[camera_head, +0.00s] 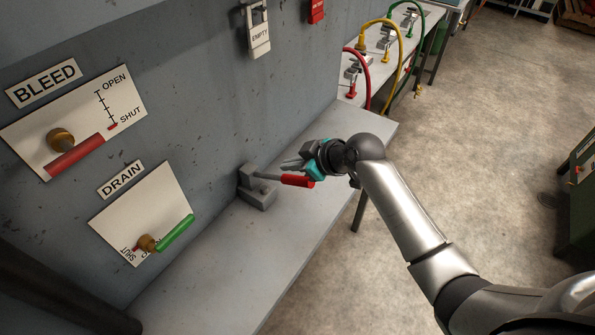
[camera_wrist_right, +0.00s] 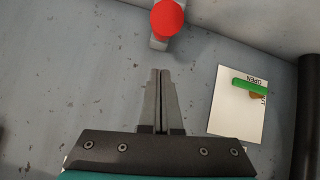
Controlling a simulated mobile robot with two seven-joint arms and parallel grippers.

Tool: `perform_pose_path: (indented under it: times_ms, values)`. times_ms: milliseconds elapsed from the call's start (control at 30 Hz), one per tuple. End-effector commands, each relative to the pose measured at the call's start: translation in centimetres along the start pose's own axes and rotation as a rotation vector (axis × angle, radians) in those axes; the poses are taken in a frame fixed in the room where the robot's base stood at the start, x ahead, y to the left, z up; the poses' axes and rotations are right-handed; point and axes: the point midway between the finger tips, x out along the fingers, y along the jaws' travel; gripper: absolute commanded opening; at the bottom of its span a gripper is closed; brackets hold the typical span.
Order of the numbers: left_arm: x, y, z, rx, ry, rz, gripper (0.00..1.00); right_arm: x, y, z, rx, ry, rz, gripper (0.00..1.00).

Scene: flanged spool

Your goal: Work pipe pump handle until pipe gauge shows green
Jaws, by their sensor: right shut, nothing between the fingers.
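The pump is a small grey block (camera_head: 258,192) on the bench against the wall, with a lever ending in a red handle (camera_head: 297,180). The lever points out from the wall, roughly level. My right gripper (camera_head: 290,164) is beside and seemingly just above the handle, its fingers together and empty. In the right wrist view the closed fingertips (camera_wrist_right: 158,72) point toward the round red handle end (camera_wrist_right: 167,18), with a gap between them. I see no gauge in either view. My left gripper is out of view.
Wall plates carry a BLEED valve (camera_head: 60,138) with a red lever and a DRAIN valve (camera_head: 150,243) with a green lever. Red (camera_head: 367,75) and yellow (camera_head: 398,50) hoses stand on the bench behind. The bench front is clear.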

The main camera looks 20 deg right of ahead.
Motion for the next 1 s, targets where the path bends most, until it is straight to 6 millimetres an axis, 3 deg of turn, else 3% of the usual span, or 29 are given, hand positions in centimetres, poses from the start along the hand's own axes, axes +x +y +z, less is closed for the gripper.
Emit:
perform_pose_path:
  times_ms: [33, 233, 733, 1000]
  values:
    - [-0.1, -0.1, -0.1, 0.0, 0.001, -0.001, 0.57, 0.1, -0.1, 1.1, 0.005, -0.006, -0.001, 0.0]
    - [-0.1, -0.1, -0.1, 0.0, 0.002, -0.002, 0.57, 0.5, 0.0, 2.6, 0.003, -0.003, 0.0, 0.0]
    - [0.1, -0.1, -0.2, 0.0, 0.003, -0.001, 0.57, 0.6, 0.0, 2.9, 0.001, 0.001, 0.001, 0.0]
    - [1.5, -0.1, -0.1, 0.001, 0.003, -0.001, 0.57, 1.0, -0.1, 3.6, 0.002, 0.036, 0.009, 0.0]
